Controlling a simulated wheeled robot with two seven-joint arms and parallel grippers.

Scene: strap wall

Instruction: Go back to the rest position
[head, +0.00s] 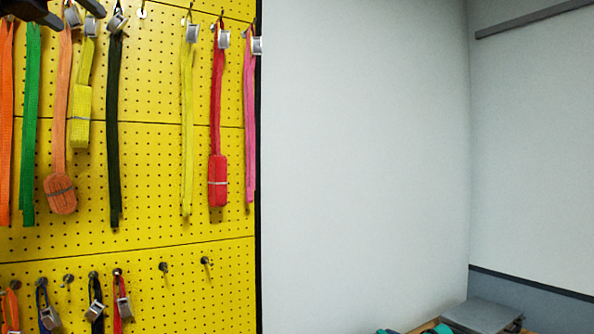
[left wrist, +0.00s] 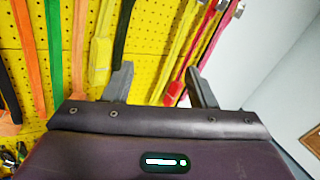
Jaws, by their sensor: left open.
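My left gripper (head: 77,17) shows only in part at the top left corner of the head view, in front of the upper strap row. In the left wrist view its two dark fingers (left wrist: 159,70) stand apart with nothing between them. Behind them is the yellow pegboard (head: 140,190), with hanging straps: a green strap (head: 30,120), a salmon strap (head: 60,100), a black strap (head: 114,130), a yellow strap (head: 187,130), a red strap (head: 218,100) and a pink strap (head: 249,120). My right gripper is in neither view.
Shorter buckled straps, such as a red one (head: 122,300), hang in the lower row. Empty hooks (head: 163,267) stick out beside them. Right of the board is a bare pale wall (head: 365,150). A grey box (head: 482,315) stands low at the right.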

